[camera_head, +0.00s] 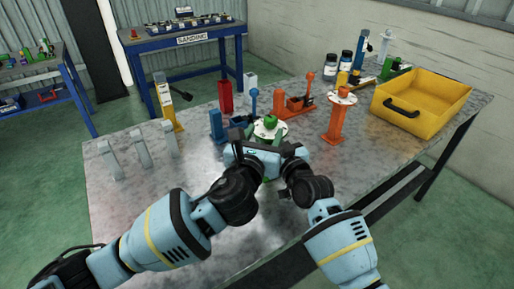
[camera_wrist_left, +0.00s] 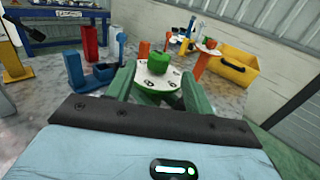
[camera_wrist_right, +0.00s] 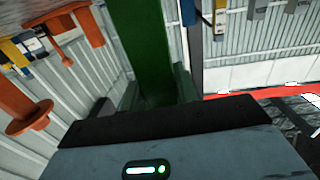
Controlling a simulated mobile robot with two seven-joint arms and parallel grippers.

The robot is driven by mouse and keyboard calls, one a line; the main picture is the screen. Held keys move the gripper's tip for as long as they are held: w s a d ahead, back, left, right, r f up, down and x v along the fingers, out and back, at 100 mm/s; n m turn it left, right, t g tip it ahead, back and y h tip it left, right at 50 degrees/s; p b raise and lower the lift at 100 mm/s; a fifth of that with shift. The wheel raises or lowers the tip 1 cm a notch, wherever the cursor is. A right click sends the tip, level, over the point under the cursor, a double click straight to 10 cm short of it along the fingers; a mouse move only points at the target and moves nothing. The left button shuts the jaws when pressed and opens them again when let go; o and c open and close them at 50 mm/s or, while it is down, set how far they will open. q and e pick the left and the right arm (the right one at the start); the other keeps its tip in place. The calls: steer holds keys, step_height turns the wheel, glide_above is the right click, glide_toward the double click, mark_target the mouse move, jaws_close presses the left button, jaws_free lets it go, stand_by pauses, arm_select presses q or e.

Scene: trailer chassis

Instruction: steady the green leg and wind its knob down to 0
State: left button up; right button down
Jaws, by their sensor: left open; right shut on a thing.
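The green leg's white dial with a green knob (camera_head: 269,121) stands at the middle of the table in the head view. The left wrist view shows the knob (camera_wrist_left: 159,63) on top of the round white dial (camera_wrist_left: 158,77); its markings are too small to read. My left gripper (camera_wrist_left: 159,82) is open, one finger on each side of the dial and knob; contact cannot be told. My right gripper (camera_wrist_right: 157,92) is shut on the green leg's post (camera_wrist_right: 142,45), below the dial. The arms mostly hide the leg's lower part in the head view.
An orange leg with a white dial (camera_head: 336,122) stands to the right, a yellow crate (camera_head: 421,98) farther right. Blue (camera_head: 216,125) and red (camera_head: 225,97) parts stand behind to the left. Grey brackets (camera_head: 139,149) stand at the left; the front-left tabletop is clear.

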arm_select(q)
steer(key=v, duration=0.5)
steer(key=shift+s, duration=0.2)
arm_select(e)
steer(key=c, duration=0.8)
jaws_free()
steer(key=shift+o, duration=0.2)
arm_select(q)
step_height(320, 180, up, 10)
steer(key=t+p, duration=0.1)
steer(key=p, duration=0.2)
steer(key=shift+s, duration=0.35)
arm_select(e)
steer(key=v, duration=0.8)
